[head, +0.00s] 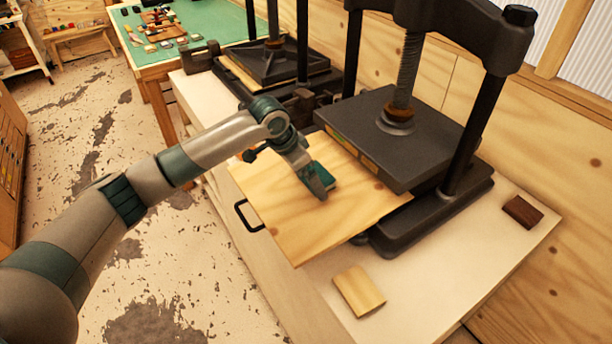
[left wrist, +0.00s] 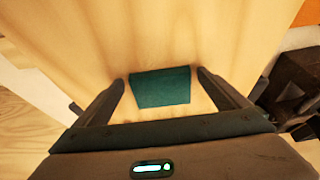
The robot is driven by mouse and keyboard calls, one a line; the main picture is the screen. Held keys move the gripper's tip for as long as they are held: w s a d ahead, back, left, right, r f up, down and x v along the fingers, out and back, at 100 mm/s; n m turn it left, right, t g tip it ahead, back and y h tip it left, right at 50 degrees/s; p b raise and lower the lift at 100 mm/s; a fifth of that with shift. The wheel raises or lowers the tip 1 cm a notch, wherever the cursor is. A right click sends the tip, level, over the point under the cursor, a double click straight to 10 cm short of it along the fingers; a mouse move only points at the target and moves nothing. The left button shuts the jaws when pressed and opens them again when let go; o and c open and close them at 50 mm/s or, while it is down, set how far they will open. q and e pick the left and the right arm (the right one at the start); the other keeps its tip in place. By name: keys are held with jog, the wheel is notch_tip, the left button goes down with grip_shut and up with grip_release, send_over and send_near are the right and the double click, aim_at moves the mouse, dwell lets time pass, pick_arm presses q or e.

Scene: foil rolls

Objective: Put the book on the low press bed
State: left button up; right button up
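A small teal book (head: 324,174) lies on the pale wooden bed board (head: 290,215) that sticks out from under the near press's dark platen (head: 350,125). My left gripper (head: 320,186) is low over the board at the book, hiding part of it in the head view. In the left wrist view the book (left wrist: 160,87) lies flat between the two spread fingers (left wrist: 161,80), with a narrow gap visible on each side. The left gripper is open. My right gripper is in neither view.
A black handle (head: 246,216) is on the board's left edge. A pale wood block (head: 358,290) and a dark brown block (head: 522,211) lie on the bench. A second press (head: 275,65) stands behind. A green-topped table (head: 197,20) with small items is farther back.

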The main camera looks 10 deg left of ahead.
pick_arm(q)
jog(key=b+v, duration=0.3)
jog(key=v, duration=0.9)
